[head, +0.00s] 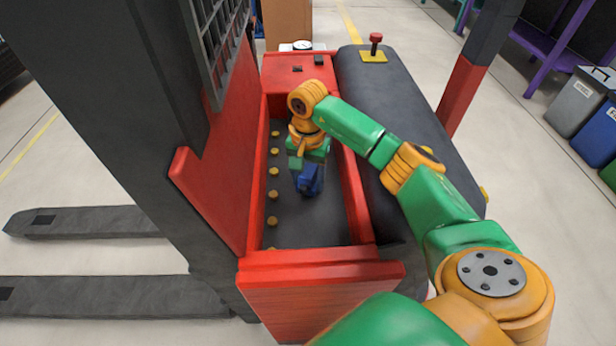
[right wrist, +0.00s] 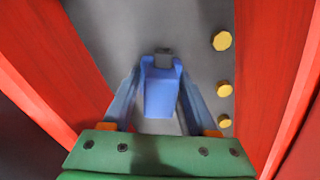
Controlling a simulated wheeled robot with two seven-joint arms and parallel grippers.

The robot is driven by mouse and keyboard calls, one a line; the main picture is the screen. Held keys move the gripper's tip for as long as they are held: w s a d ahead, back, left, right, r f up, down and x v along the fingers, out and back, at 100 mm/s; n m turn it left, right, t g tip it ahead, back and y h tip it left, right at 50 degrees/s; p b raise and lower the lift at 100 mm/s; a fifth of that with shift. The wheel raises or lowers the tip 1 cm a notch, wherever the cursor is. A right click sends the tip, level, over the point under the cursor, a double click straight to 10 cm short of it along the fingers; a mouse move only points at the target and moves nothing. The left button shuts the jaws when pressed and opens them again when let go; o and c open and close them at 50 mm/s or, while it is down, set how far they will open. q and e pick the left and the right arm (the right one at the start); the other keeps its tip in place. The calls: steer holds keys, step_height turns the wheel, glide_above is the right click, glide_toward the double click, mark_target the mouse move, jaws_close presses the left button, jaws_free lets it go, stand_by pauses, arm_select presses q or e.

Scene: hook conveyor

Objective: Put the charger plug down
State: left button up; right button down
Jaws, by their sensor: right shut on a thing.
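The charger plug (head: 309,181) is blue with a dark grey tip. It is inside the red-walled bay (head: 324,255) of the forklift, above the dark bay floor (head: 312,228). My right gripper (head: 308,170) reaches down into the bay and is shut on the plug. In the right wrist view, the plug (right wrist: 162,92) sits between my two blue fingers, and its dark tip points away from the palm. I cannot tell whether the plug touches the floor. My left gripper is not in view.
Several yellow round knobs (head: 272,194) line the bay's left side. The dark seat-like cover (head: 400,95) lies right of the bay. The red panel (head: 300,68) stands at its far end. Dark forks (head: 90,221) extend left. The bay floor in front of the plug is clear.

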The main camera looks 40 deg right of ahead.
mark_target(308, 171)
steer(key=shift+f, duration=0.35)
steer(key=shift+c, duration=0.9)
jaws_free()
steer(key=shift+r, duration=0.1)
steer(key=shift+r, duration=0.35)
step_height(308, 171, up, 12)
steer(key=shift+r+p, duration=0.25)
steer(key=shift+p, duration=1)
steer(key=shift+f, duration=0.1)
